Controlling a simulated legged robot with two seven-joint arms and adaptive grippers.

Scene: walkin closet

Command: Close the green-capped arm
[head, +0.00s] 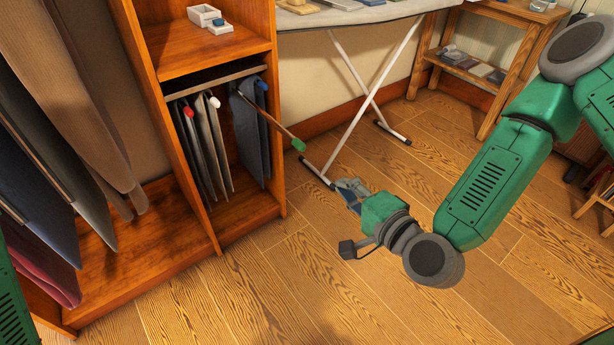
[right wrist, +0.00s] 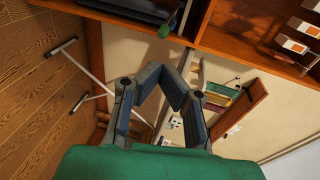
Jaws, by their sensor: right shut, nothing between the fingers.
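The green-capped arm (head: 270,122) is a thin rod that sticks out of the closet's trouser rack, angled to the right past the front of the cabinet. Its green cap (head: 299,145) is at the free end, and the cap also shows at the top of the right wrist view (right wrist: 165,31). My right gripper (head: 350,191) is shut and empty, to the right of the cap and lower in the head view, apart from it. Its fingers also show in the right wrist view (right wrist: 162,78). My left gripper is out of view.
Red-capped (head: 188,112), white-capped (head: 214,102) and blue-capped (head: 262,84) arms stay inside the compartment with hanging trousers. The cabinet's upright panel (head: 271,60) stands beside them. An ironing board's crossed legs (head: 362,85) stand behind. The wooden floor in front is clear.

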